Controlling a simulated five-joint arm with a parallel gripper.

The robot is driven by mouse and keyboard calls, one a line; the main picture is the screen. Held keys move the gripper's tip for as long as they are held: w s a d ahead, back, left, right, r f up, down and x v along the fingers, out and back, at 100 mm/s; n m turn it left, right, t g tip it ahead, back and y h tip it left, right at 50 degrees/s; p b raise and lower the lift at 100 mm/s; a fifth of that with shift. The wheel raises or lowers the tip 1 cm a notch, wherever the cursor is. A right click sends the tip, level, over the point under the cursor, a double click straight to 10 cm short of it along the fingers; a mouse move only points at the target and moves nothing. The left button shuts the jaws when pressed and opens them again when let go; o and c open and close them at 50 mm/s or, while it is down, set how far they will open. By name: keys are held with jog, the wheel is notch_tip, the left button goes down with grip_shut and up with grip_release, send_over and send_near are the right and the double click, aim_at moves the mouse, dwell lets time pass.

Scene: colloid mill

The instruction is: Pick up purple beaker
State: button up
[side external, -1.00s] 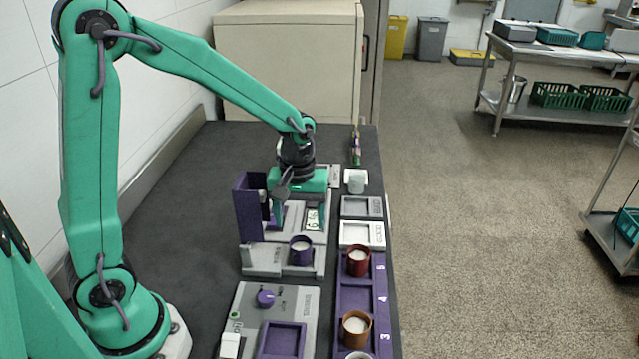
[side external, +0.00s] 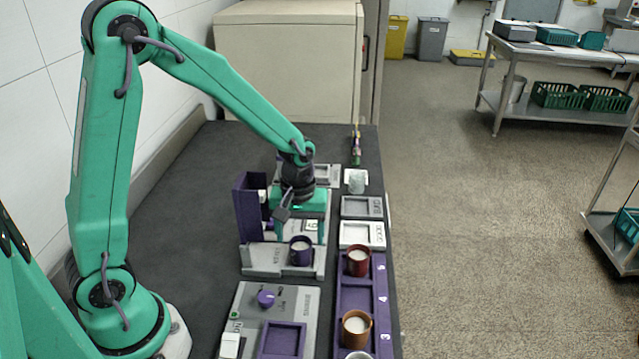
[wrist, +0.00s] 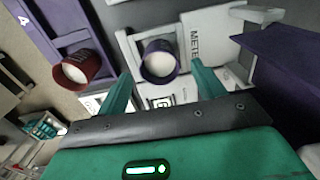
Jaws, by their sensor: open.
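The purple beaker (side external: 301,251) stands upright on the grey meter station (side external: 262,259) and holds pale contents. In the wrist view the purple beaker (wrist: 159,62) is ahead of the fingers, in line with the gap between them.
A tall purple block (side external: 248,208) stands left of my gripper. A red beaker (side external: 358,261) and an orange-brown beaker (side external: 356,327) stand in the purple numbered rack (side external: 381,290) on the right. A mixer panel (side external: 250,300) with a purple knob lies in front.

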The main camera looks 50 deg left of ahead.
aim_at(300, 244)
jog(key=shift+f, duration=1.8)
jog(key=c, duration=1.2)
jog(key=shift+o, duration=0.2)
jog(key=shift+r, duration=0.2)
jog(key=shift+r, duration=0.5)
jog(key=r, duration=0.3)
jog(key=shift+s+d, duration=0.1)
jog(key=shift+d, duration=0.1)
jog(key=s+d+r, duration=0.6)
jog(key=d, duration=0.3)
jog(key=shift+d+r, duration=0.3)
